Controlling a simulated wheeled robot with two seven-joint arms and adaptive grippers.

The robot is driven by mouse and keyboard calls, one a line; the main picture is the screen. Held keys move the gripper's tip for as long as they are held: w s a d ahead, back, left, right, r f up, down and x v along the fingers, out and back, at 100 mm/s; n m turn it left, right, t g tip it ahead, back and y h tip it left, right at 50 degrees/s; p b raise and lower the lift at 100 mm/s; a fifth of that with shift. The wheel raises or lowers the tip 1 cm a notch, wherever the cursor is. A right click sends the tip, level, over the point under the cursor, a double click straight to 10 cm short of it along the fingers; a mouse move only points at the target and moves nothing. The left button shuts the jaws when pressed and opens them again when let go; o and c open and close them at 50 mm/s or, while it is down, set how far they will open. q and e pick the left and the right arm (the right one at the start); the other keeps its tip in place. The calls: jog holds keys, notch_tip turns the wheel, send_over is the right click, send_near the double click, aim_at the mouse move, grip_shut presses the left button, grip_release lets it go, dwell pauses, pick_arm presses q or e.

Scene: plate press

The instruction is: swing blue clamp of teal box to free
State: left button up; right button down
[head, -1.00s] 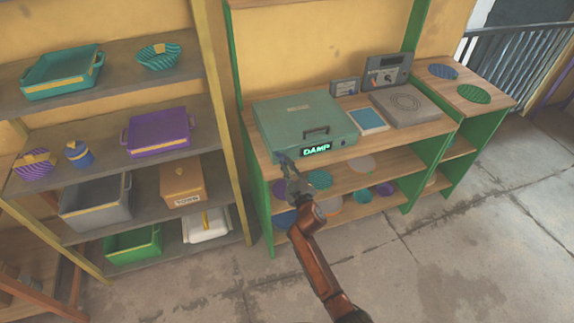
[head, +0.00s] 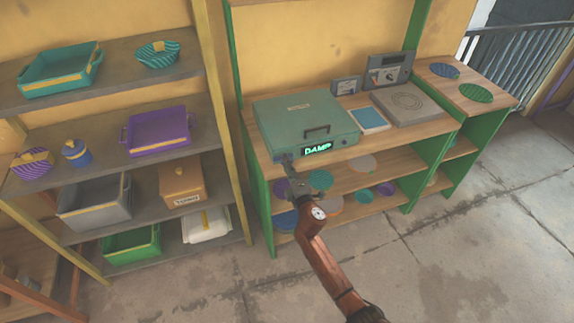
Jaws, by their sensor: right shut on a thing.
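The teal box (head: 300,120) sits closed on the left part of the wooden bench top, with a dark handle (head: 317,133) and a lit display reading DAMP (head: 317,149) on its front. My right gripper (head: 287,161) is at the box's front face, near its lower left corner, left of the display. It is shut on a small bluish part there, which I take to be the blue clamp; the fingers mostly hide it, and its exact angle cannot be told. My left gripper is not in view.
A blue-white pad (head: 369,120), a grey plate with rings (head: 407,105) and two grey devices (head: 388,72) stand right of the box. Colored discs (head: 320,180) lie on the shelf below, near my right arm. Shelves of trays (head: 158,135) stand left.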

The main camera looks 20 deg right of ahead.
jog(key=shift+d+f+n, duration=0.1)
jog(key=shift+n, duration=0.3)
jog(key=c, duration=2)
grip_release()
jog(key=shift+s, duration=0.1)
jog(key=s, duration=1.2)
jog(key=shift+d, duration=0.2)
